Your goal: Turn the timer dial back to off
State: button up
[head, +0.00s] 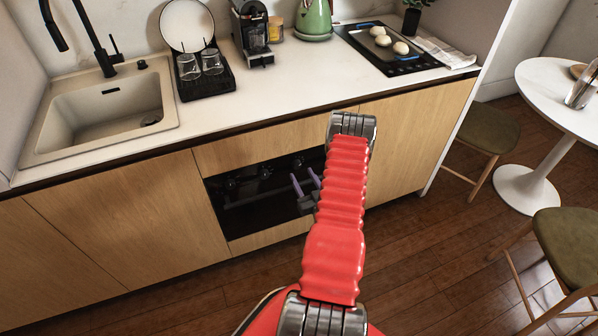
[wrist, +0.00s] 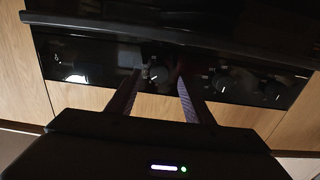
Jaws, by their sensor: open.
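The black oven front (head: 250,206) is set into the wooden cabinets under the counter, with a row of round dials. In the wrist view, one dark dial (wrist: 158,75) with a pale pointer mark shows between the fingertips of my gripper (wrist: 158,80). Two more dials, one nearer (wrist: 222,82) and one farther (wrist: 272,91), sit to its right. Labels are too small to tell which is the timer dial. My gripper (head: 303,175) is open and empty in front of the oven panel in the head view. I cannot tell whether its fingers touch the dial.
A dark bar-like handle (wrist: 150,36) crosses the oven close to the dials. The counter (head: 285,80) overhangs above, with a sink (head: 100,115), a dish rack and a hob. The wooden floor in front of the cabinets is clear; stools and a white table stand at right.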

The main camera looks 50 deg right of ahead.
aim_at(297, 168)
jog(key=shift+x, duration=1.95)
jog(key=shift+a, duration=0.1)
jog(key=c, duration=1)
jog(key=shift+n, duration=0.5)
jog(key=n, duration=0.9)
jog(key=shift+w+n, duration=0.1)
jog(key=shift+n, duration=1.8)
jog(key=shift+c, duration=0.2)
jog(key=shift+f, duration=0.1)
